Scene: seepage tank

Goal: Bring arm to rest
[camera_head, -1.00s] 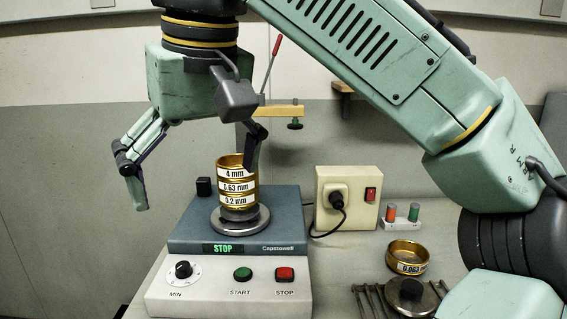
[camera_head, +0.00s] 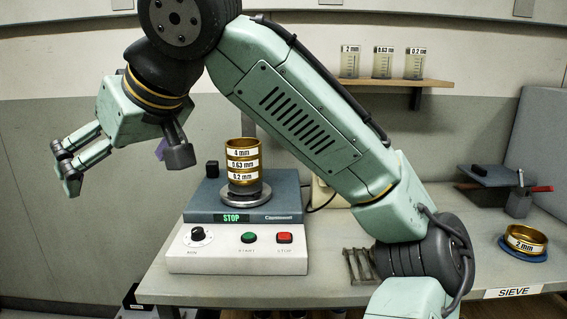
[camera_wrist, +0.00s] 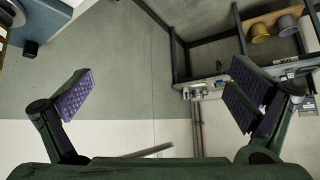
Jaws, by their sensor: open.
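My gripper (camera_head: 72,172) is open and empty in the head view. It hangs in the air to the left of the table, clear of the shaker and the sieves. The sieve stack (camera_head: 243,162), brass rings labelled 4 mm, 0.63 mm and 0.2 mm, stands upright on the shaker (camera_head: 240,240), whose display reads STOP.
A wall shelf (camera_head: 400,83) holds several labelled beakers. A 2 mm brass sieve (camera_head: 525,240) sits on the table (camera_head: 400,285) at the right, behind a SIEVE label. The wrist view shows a shelving frame (camera_wrist: 190,60).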

